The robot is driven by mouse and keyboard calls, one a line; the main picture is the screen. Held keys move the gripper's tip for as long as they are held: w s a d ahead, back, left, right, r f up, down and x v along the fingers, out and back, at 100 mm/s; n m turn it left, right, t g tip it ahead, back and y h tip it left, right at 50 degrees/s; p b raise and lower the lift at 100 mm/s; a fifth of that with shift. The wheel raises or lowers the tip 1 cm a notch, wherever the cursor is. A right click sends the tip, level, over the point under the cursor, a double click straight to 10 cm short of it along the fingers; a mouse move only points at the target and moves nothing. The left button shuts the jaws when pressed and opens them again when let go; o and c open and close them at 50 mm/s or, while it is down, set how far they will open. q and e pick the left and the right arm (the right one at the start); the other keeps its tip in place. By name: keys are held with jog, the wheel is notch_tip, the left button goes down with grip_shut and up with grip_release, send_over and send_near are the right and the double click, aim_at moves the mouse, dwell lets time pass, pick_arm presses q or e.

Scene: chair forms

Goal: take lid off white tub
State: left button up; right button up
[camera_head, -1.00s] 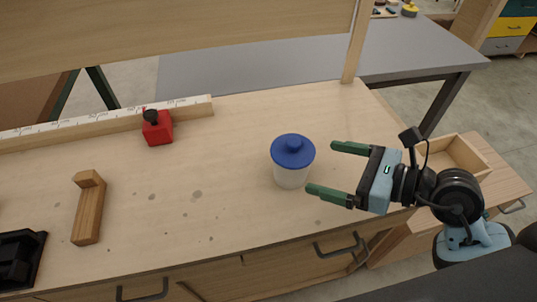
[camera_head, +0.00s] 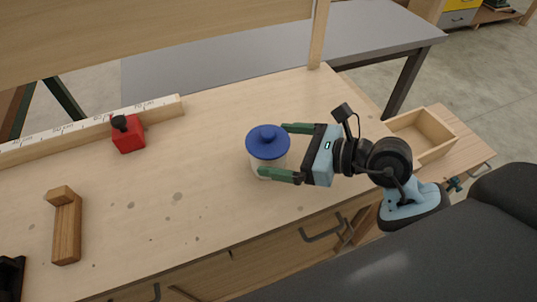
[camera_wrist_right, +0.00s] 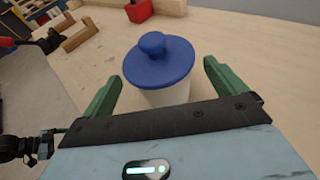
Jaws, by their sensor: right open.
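The white tub (camera_head: 255,168) stands upright on the wooden bench top. Its round blue lid (camera_head: 266,143) with a knob sits on top. In the right wrist view the lid (camera_wrist_right: 158,62) covers the mouth of the tub (camera_wrist_right: 168,97). My right gripper (camera_head: 277,151) is open, with its green fingers reaching to either side of the tub at its right. In the right wrist view the fingers (camera_wrist_right: 160,86) are apart, with the tub between and just beyond them. Contact with the tub does not show. My left gripper is not in view.
A red block with a black knob (camera_head: 128,134) stands by the ruler rail (camera_head: 80,128) at the back left. A wooden L-shaped piece (camera_head: 67,230) lies at the left. An open wooden box (camera_head: 424,135) is at the right. The bench around the tub is clear.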

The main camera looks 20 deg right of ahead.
aim_at(275, 135)
jog(key=x, duration=0.3)
jog(key=shift+w+a+f, duration=0.1)
jog(key=shift+w+a, duration=0.05)
jog(key=shift+a, duration=0.05)
jog(key=c, duration=1.1)
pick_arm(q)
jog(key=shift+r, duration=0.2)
pick_arm(e)
jog(key=shift+o, duration=0.2)
jog(key=shift+r, duration=0.85)
notch_tip(275, 135, up, 2)
jog(key=shift+r+p, duration=0.15)
jog(key=shift+p, duration=0.25)
pick_arm(q)
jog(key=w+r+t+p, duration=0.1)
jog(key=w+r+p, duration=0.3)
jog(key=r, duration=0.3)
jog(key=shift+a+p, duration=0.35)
jog(key=shift+p, duration=0.4)
pick_arm(e)
jog(key=s+a, duration=0.4)
jog(key=s, duration=1.1)
jog(key=shift+s+a+r, duration=0.15)
jog(key=shift+s+r, duration=0.05)
jog(key=shift+r, duration=0.3)
